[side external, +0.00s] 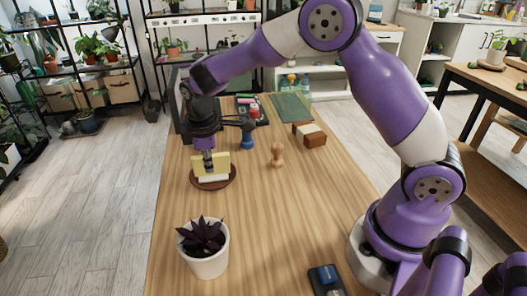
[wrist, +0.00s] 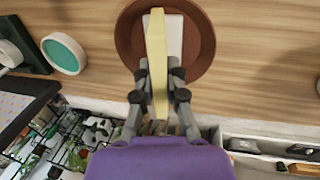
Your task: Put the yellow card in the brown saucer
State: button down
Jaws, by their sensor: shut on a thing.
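My gripper (side external: 209,163) is shut on the yellow card (side external: 222,163), which stands upright on edge between the fingers. The brown saucer (side external: 231,181) is on the table directly below. In the wrist view my gripper (wrist: 159,80) holds the card (wrist: 156,50) over the saucer (wrist: 129,35), with the card's far end within the saucer's outline. A white flat thing (wrist: 174,35) lies in the saucer beside the card; it also shows in the side view (side external: 213,179). I cannot tell whether the card's lower edge touches the saucer.
A white pot with a purple plant (side external: 205,256) stands nearer the camera. A blue tool (side external: 247,137), a wooden peg-like piece (side external: 277,155) and a brown-and-white block (side external: 309,134) stand to the right and behind. A green mat (side external: 291,107) lies farther back. The table between saucer and pot is clear.

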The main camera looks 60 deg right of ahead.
jog(key=shift+f, duration=0.15)
jog(key=c, duration=0.9)
grip_release()
jog(key=shift+c, duration=0.2)
notch_tip(320, 180, up, 12)
jog(key=s+a+f, duration=0.1)
jog(key=s+a, duration=0.1)
jog(key=s+d+r+m+t, duration=0.2)
jog(key=s+d+r+m, duration=0.2)
jog(key=s+r, duration=0.3)
jog(key=s+f+m+t+y, duration=0.1)
jog(key=s+m, duration=0.4)
jog(key=s, duration=0.6)
jog(key=shift+a+f+t+y, duration=0.3)
jog(key=shift+f+t, duration=0.2)
jog(key=shift+f, duration=0.9)
